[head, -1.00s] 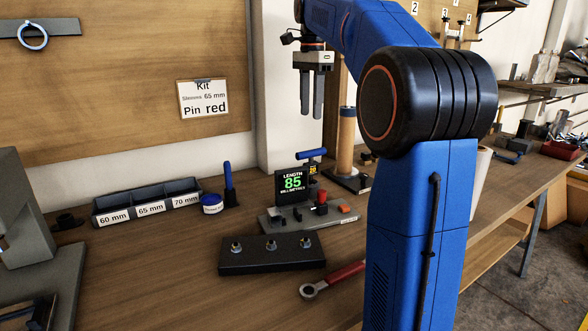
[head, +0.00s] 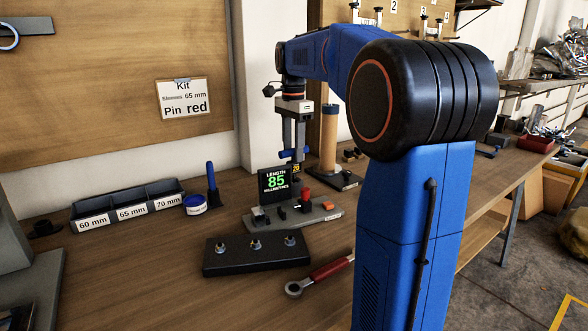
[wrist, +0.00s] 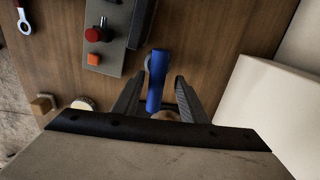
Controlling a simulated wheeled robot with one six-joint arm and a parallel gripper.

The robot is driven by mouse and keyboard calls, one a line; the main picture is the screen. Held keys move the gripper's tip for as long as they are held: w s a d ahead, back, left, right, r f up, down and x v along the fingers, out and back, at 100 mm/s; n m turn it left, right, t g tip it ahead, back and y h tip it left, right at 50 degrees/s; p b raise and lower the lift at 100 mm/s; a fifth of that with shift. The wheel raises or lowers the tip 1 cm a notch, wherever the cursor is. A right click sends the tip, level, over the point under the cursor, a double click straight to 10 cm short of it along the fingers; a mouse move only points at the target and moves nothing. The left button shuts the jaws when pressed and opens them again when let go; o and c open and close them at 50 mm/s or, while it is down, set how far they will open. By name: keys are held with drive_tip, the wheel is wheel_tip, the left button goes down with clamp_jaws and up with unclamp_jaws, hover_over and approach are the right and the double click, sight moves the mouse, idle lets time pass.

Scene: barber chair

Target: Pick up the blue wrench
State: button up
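The blue wrench shows as a blue bar in the head view (head: 305,151), raised just behind the display, and as a blue handle (wrist: 156,72) in the wrist view. Its head is not clearly visible. My gripper (head: 293,148) points down at the handle, which crosses at the fingertips. In the wrist view my gripper (wrist: 158,84) is open, one finger on each side of the handle. There are gaps on both sides, and neither finger appears to touch it.
The display (head: 275,185) and gauge base (head: 320,216) stand close in front. A wooden post (head: 329,140) stands just right of my gripper. A red-handled wrench (head: 325,271) lies near a black block (head: 255,262). A labelled bin (head: 130,205) and an upright blue-handled tool (head: 211,178) are left.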

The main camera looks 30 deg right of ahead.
sight(294, 170)
drive_tip(key=shift+s+f, duration=0.15)
drive_tip(key=shift+f, duration=0.9)
drive_tip(key=shift+s+f, duration=0.1)
drive_tip(key=shift+f, duration=0.9)
clamp_jaws()
